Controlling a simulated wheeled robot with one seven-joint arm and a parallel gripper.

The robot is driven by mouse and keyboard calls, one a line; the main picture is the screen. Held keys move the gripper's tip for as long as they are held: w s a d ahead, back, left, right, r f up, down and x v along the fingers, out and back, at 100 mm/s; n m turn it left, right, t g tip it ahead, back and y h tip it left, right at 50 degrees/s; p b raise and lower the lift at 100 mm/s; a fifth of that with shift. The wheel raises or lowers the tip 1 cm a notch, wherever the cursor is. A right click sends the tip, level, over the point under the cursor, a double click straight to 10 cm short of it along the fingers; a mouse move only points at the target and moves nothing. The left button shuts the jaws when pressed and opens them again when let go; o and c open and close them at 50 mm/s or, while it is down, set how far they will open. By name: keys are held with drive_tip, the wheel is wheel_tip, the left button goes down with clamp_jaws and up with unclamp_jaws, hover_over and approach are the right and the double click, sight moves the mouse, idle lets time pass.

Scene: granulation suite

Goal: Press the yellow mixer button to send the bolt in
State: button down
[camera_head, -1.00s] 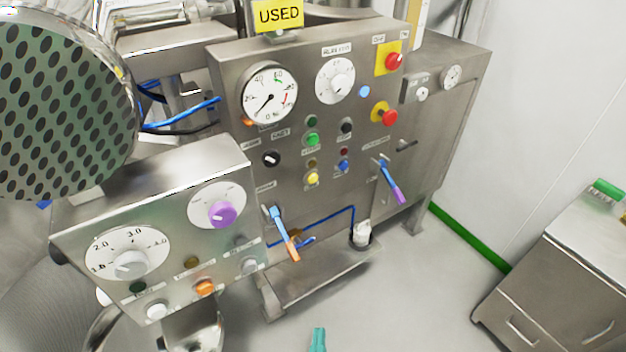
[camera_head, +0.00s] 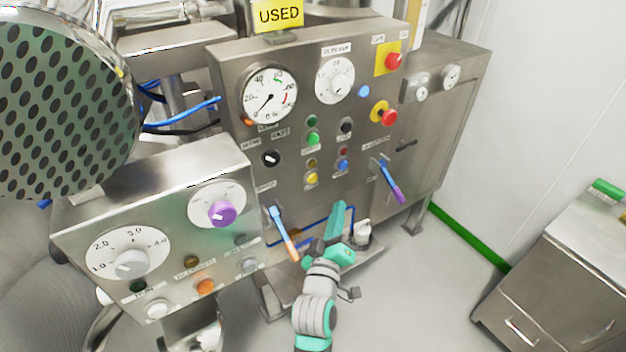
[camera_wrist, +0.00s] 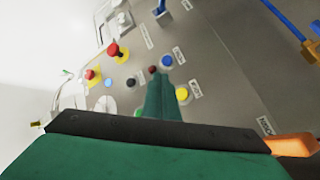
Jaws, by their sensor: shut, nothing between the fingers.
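The yellow button (camera_head: 312,178) sits low on the steel control panel (camera_head: 230,75), left of a blue button and below the green one. It also shows in the wrist view, a yellow button (camera_wrist: 182,94) just right of my fingertips. My gripper (camera_head: 339,206) has teal fingers, shut with nothing between them. In the head view it points up toward the panel, below and right of the yellow button. In the wrist view the fingers (camera_wrist: 162,88) cover part of the panel. I cannot tell the gap between fingertips and panel. I see no bolt.
A blue-orange lever (camera_head: 284,232) hangs left of my gripper and a blue-purple lever (camera_head: 390,180) right. Two red buttons (camera_head: 392,62) (camera_head: 389,117) are upper right. A second panel (camera_head: 170,195) juts out at left. A steel cabinet (camera_head: 560,275) stands at right, with clear floor between.

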sight(313, 178)
drive_tip(key=shift+w, duration=0.15)
drive_tip(key=w+a, duration=0.5)
drive_tip(key=w, duration=0.2)
idle(0.6)
drive_tip(key=shift+w, duration=0.15)
idle(1.8)
drive_tip(key=shift+w+a, duration=0.1)
drive_tip(key=shift+a, duration=0.25)
